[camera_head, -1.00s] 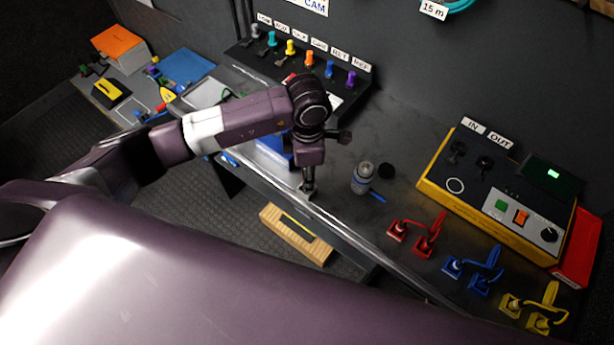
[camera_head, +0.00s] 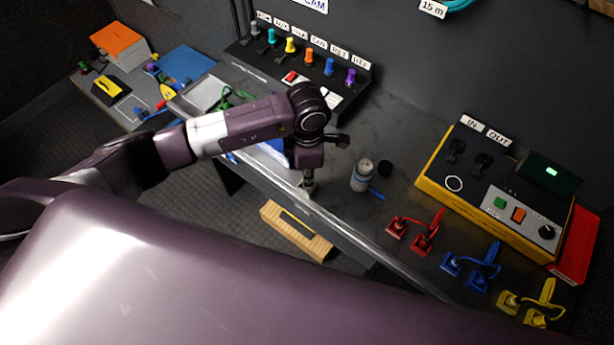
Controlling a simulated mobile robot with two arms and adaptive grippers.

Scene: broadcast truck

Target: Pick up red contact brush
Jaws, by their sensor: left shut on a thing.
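My left gripper (camera_head: 307,182) points down at the front edge of the dark workbench (camera_head: 338,212), below its purple wrist. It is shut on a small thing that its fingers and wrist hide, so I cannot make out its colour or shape. I cannot pick out a red contact brush for certain. A small blue-handled stick (camera_head: 377,196) lies beside a grey bottle (camera_head: 361,175), right of the gripper. My right gripper is not in view.
Red (camera_head: 415,232), blue (camera_head: 474,266) and yellow (camera_head: 532,302) cabled connectors lie along the bench's right front. A yellow-sided IN/OUT box (camera_head: 490,215) stands behind them. A panel with several coloured plugs (camera_head: 300,70) is at the back. A wooden block (camera_head: 296,232) is below the edge.

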